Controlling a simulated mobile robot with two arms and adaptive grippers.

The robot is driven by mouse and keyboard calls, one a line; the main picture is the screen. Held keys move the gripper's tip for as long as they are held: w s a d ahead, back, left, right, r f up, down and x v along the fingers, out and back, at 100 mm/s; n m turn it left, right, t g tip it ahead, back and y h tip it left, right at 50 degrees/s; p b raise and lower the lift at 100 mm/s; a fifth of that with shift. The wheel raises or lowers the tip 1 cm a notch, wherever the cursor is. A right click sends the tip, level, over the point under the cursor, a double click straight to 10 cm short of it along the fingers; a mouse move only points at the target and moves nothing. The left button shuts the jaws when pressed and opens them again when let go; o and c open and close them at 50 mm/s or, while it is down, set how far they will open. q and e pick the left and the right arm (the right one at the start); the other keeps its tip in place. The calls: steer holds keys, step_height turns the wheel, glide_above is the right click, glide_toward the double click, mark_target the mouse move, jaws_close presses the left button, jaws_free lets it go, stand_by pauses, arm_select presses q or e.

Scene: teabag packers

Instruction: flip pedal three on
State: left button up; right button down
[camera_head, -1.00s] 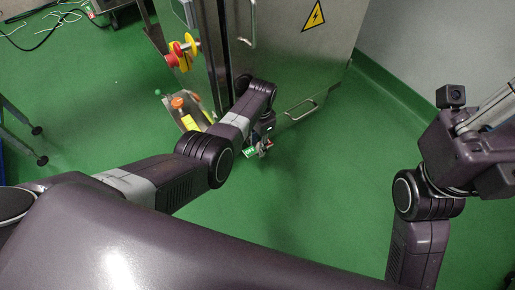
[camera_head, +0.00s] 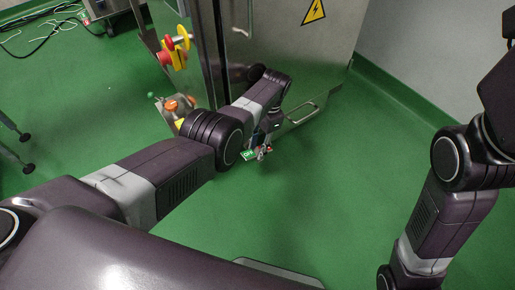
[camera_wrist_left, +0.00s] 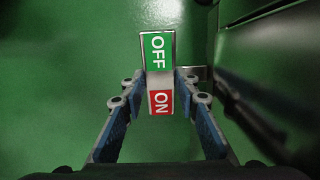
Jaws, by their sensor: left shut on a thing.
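The pedal is a small rocker with a green face marked OFF and a red face marked ON. In the left wrist view the OFF face (camera_wrist_left: 157,50) is farther out and the ON face (camera_wrist_left: 160,101) is nearer, between the fingers. My left gripper (camera_wrist_left: 160,88) has its blue-padded fingers on both sides of the pedal, shut on it. In the head view the left gripper (camera_head: 264,152) is low by the steel cabinet, with the green OFF label (camera_head: 248,154) beside it. My right arm is at the right edge, its gripper out of frame.
The steel cabinet (camera_head: 285,55) with a warning triangle and handles stands right behind my left arm. A red and yellow emergency switch (camera_head: 172,52) and a small panel with coloured buttons (camera_head: 172,104) are to its left. Green floor is clear at centre right.

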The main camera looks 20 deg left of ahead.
arm_select(q)
steer(key=o, duration=0.9)
steer(key=shift+w+r, duration=0.1)
steer(key=v, duration=1.1)
steer(key=shift+w+d+r, duration=0.1)
steer(key=shift+d+r, duration=0.05)
steer(key=shift+r, duration=0.25)
